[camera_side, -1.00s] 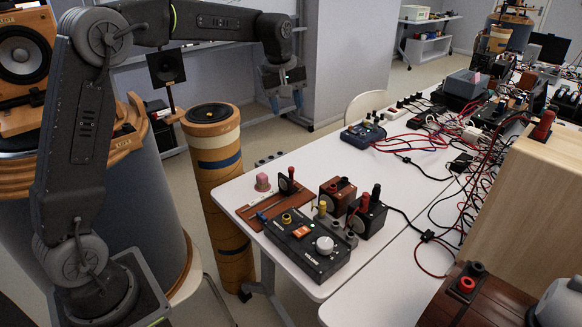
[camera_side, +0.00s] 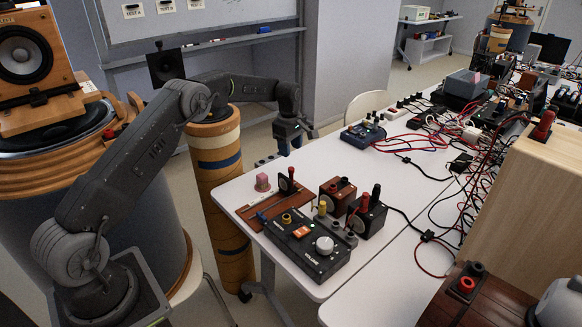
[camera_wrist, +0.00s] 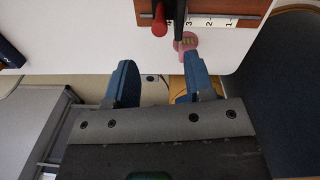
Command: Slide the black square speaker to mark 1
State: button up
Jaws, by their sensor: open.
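A small black square speaker (camera_side: 287,184) with a red post on top stands on a brown slotted board (camera_side: 247,213) at the table's left end. In the wrist view the speaker (camera_wrist: 180,12) is seen from above, beside its red post (camera_wrist: 159,19). A white strip (camera_wrist: 219,22) on the board's edge carries numerals; mark 1 is toward the right end, and the speaker is left of 2. Its exact mark is unclear. My gripper (camera_side: 290,145) is open and empty, behind the board and apart from the speaker. Its blue fingers (camera_wrist: 161,82) show in the wrist view.
A black control box (camera_side: 308,245) and two small terminal boxes (camera_side: 337,197) stand close in front and to the right. A tall cardboard column (camera_side: 218,170) stands left of the table.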

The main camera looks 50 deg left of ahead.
aim_at(291, 168)
notch_tip(291, 168, down, 8)
jog(key=shift+w+r, duration=0.1)
jog(key=shift+w, duration=0.05)
dwell(0.3)
grip_shut()
dwell(0.4)
